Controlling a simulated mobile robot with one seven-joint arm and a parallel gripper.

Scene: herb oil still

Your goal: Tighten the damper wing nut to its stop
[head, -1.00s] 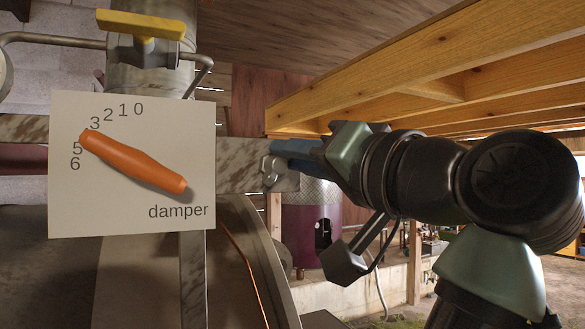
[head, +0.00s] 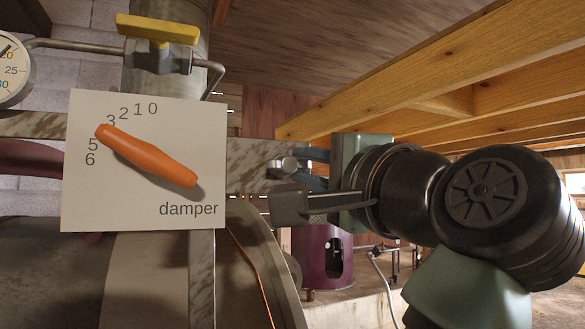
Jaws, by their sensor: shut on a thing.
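The wing nut (head: 287,167) is a small silver metal piece on the grey bar, just right of the damper plate. My gripper (head: 305,166) comes from the right, with dark blue fingers above and below the nut's right side. It is shut on the wing nut, whose wings are largely hidden between the fingers. The white damper plate (head: 185,125) carries a number scale. Its orange handle (head: 148,157) slants from upper left to lower right, its upper-left end between 3 and 5, covering the mark there.
A yellow-handled valve (head: 156,29) and bent pipe (head: 215,75) are above the plate. A round gauge (head: 12,70) is at the left edge. Wooden beams (head: 440,75) run close above my arm. A purple vessel (head: 322,255) stands behind, lower right.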

